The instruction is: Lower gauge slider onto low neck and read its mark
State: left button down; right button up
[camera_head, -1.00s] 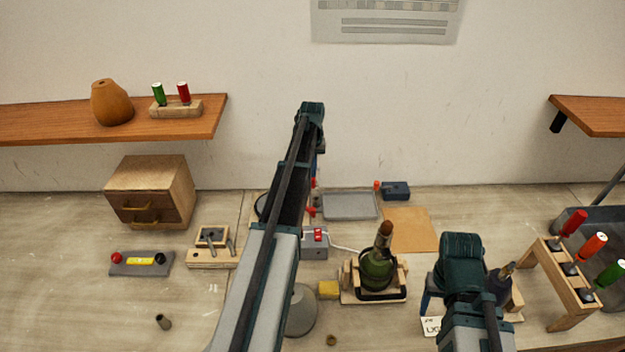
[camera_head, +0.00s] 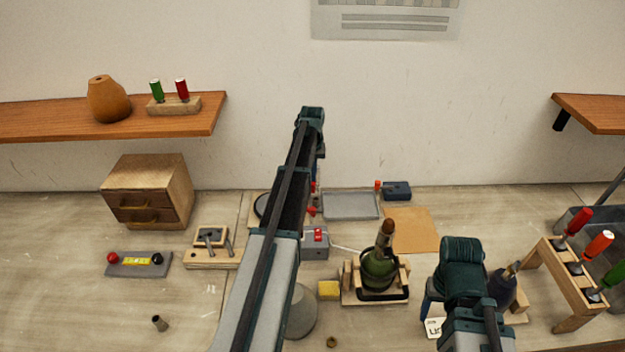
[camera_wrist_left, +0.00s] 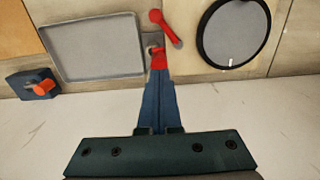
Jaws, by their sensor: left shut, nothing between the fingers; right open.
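A green bottle (camera_head: 378,268) with a brown-topped neck stands in a wooden cradle (camera_head: 375,297). A darker bottle (camera_head: 502,287) leans at the right, partly behind my right arm. My right gripper (camera_head: 430,306) is open near a white card (camera_head: 435,327); its fingers are mostly hidden. I cannot make out a gauge slider or its mark.
The grey tray (camera_head: 350,218) and a dark box with a red knob (camera_head: 397,190) lie near the wall. A yellow block (camera_head: 328,290) sits left of the cradle. A wooden rack (camera_head: 573,285) with coloured handles stands at the right.

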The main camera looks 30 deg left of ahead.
aim_at(313, 185)
pick_arm(q)
jog(key=shift+f+b, duration=2.35)
jog(key=shift+f, duration=0.1)
dwell(0.5)
jog(key=shift+r+p, duration=2.55)
jog(key=shift+p, duration=0.05)
jog(key=shift+s+f, duration=0.1)
